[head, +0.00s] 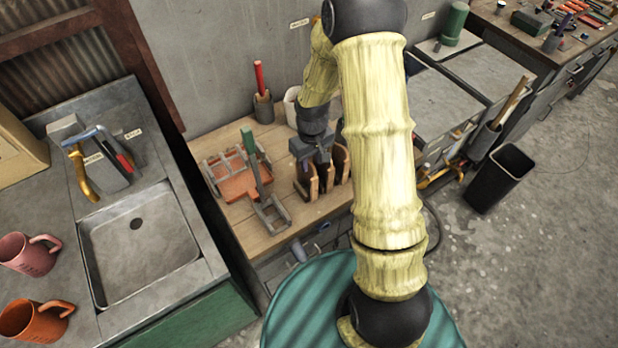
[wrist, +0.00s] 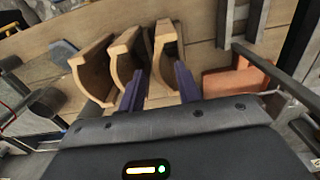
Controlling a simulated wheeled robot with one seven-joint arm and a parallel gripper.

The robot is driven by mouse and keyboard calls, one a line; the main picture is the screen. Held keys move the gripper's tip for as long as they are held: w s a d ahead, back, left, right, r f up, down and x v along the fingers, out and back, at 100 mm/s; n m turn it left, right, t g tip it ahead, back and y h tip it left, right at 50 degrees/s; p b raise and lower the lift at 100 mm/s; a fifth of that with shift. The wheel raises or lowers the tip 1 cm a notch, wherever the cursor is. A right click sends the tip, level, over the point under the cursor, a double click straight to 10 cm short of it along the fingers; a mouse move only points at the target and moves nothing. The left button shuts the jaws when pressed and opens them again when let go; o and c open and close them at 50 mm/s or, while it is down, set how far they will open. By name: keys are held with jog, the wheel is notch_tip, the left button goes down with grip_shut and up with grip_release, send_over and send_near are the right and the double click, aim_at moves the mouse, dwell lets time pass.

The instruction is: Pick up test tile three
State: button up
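Several brown curved tiles stand upright in a row on the wooden bench; in the head view the row (head: 342,163) is partly hidden by my gripper (head: 316,160). In the wrist view I see a left tile (wrist: 92,70), a middle tile (wrist: 125,62) and a right tile (wrist: 167,40). I cannot read any number on them. My gripper (wrist: 160,82) is open, its two purple fingers apart and pointing down at the row. The right finger is at the right side of the right tile, the left finger by the middle tile. I cannot tell whether either touches.
An orange-red slab (head: 238,186) lies in a grey frame with a green-handled lever (head: 250,150), left of the row. A holder with a red tool (head: 263,105) stands behind. A sink (head: 140,240) is at the left. A black bin (head: 500,177) stands on the floor at the right.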

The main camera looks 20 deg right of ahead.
aim_at(312, 165)
jog(key=shift+w+d+f+p, duration=0.1)
jog(key=shift+f+p, duration=0.35)
jog(key=shift+f, duration=0.8)
jog(key=shift+w+f+p, duration=0.1)
jog(key=shift+f+p, duration=0.35)
jog(key=shift+f, duration=0.75)
jog(key=shift+s, duration=0.1)
grip_shut()
